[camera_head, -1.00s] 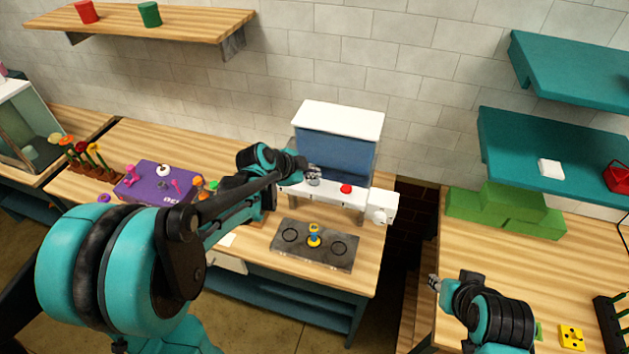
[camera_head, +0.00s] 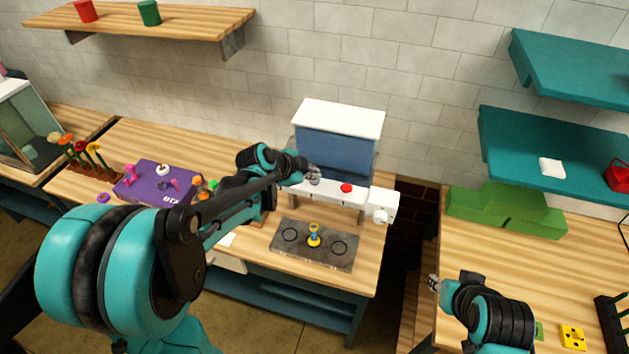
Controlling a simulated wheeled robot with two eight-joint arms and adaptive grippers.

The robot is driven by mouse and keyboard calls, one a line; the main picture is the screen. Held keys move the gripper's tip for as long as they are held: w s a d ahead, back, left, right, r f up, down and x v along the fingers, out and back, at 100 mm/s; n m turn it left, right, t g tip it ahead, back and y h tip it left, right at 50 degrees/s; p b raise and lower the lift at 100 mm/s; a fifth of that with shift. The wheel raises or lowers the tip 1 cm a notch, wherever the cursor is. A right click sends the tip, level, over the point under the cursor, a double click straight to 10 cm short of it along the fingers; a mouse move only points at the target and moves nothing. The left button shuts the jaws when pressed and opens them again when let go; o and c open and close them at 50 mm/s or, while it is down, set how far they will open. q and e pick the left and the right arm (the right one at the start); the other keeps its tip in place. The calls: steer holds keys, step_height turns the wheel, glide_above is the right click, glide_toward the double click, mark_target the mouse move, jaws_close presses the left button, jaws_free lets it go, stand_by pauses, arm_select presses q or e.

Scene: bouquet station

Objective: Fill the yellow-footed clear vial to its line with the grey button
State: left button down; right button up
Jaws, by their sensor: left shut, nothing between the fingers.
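The yellow-footed vial (camera_head: 314,236) stands upright on the dark grey plate (camera_head: 285,255) in front of the dispenser, between two ring marks. Its middle looks bluish, but its line and fill level are too small to make out. The dispenser (camera_head: 335,152) has a blue tank, a white lid and a white front bar with a red button (camera_head: 346,188). My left gripper (camera_head: 314,178) is shut and empty at the bar, left of the red button. The grey button cannot be told apart from the fingers there. My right gripper (camera_head: 434,284) is over the right table, far from the vial.
A purple board (camera_head: 150,185) with small items lies left of my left arm, and flowers stand in a brown rack (camera_head: 90,168). A green stepped block (camera_head: 505,212) is on the right table. Teal shelves (camera_head: 560,165) hang above it. A dark gap separates the tables.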

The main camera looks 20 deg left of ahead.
mark_target(313, 181)
arm_select(q)
steer(key=shift+f+b, duration=0.6)
steer(key=shift+f, duration=0.1)
stand_by(0.7)
steer(key=shift+r, duration=0.15)
steer(key=shift+r+p, duration=0.7)
steer(key=shift+r, duration=0.15)
steer(key=shift+r+p, duration=1.85)
steer(key=shift+r, duration=0.7)
